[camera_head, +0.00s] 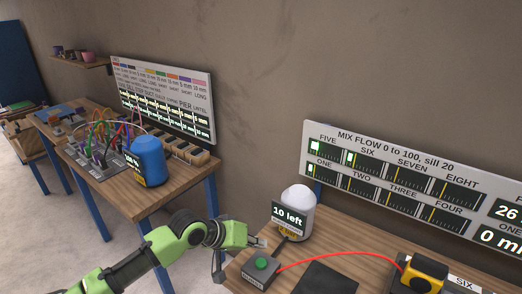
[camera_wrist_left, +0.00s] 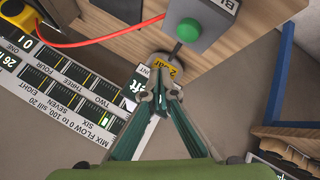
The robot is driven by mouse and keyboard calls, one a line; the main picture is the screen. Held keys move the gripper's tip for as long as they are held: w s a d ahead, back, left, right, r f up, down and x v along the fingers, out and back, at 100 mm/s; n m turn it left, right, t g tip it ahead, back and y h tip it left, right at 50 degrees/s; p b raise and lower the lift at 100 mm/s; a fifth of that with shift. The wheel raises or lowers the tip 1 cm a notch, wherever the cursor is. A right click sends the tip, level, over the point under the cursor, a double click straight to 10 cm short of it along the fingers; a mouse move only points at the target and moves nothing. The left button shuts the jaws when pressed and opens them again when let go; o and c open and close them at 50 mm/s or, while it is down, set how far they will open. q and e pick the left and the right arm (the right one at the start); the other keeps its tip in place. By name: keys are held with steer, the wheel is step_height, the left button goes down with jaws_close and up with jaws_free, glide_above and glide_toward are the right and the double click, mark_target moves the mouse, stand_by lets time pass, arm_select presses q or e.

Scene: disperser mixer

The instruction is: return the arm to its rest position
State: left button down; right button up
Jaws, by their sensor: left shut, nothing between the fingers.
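My left arm is green and comes in from the lower left in the head view. My left gripper (camera_head: 262,243) is shut and empty. It is at the left edge of the right-hand wooden table (camera_head: 340,250), just behind the grey box with a green button (camera_head: 261,263). In the left wrist view the gripper (camera_wrist_left: 160,85) shows its fingers together, with the green button (camera_wrist_left: 188,29) beyond the tips. Gripper and button look apart, but the exact gap is hard to tell. My right gripper is not in view.
A white domed container marked "10 left" (camera_head: 297,212) stands close to the gripper. A red cable (camera_head: 335,257) runs from the button box to a yellow device (camera_head: 424,272). Left stands another table with a blue cylinder (camera_head: 148,158). Between the tables is a gap.

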arm_select(q)
steer(key=s+d+f+m, duration=0.1)
steer(key=s+f, duration=0.2)
steer(key=s, duration=0.4)
steer(key=s+d+f+m, duration=0.1)
steer(key=s+f, duration=0.1)
steer(key=s, duration=0.4)
steer(key=s+a+f+n+g+y, duration=0.15)
steer(key=s+a+y, duration=0.25)
steer(key=s+a, duration=0.65)
steer(key=s+a+f+n+y, duration=0.1)
steer(key=s+a+f+y, duration=0.2)
steer(key=s+a, duration=0.8)
step_height(320, 180, down, 28)
steer(key=g+b, duration=0.2)
steer(key=b, duration=0.1)
steer(key=s+a+f+b, duration=0.3)
steer(key=s+f, duration=1.5)
steer(key=f, duration=0.2)
steer(key=shift+a+f+m+g, duration=0.2)
steer(key=shift+f+m+g, duration=0.1)
steer(key=shift+m+g, duration=0.15)
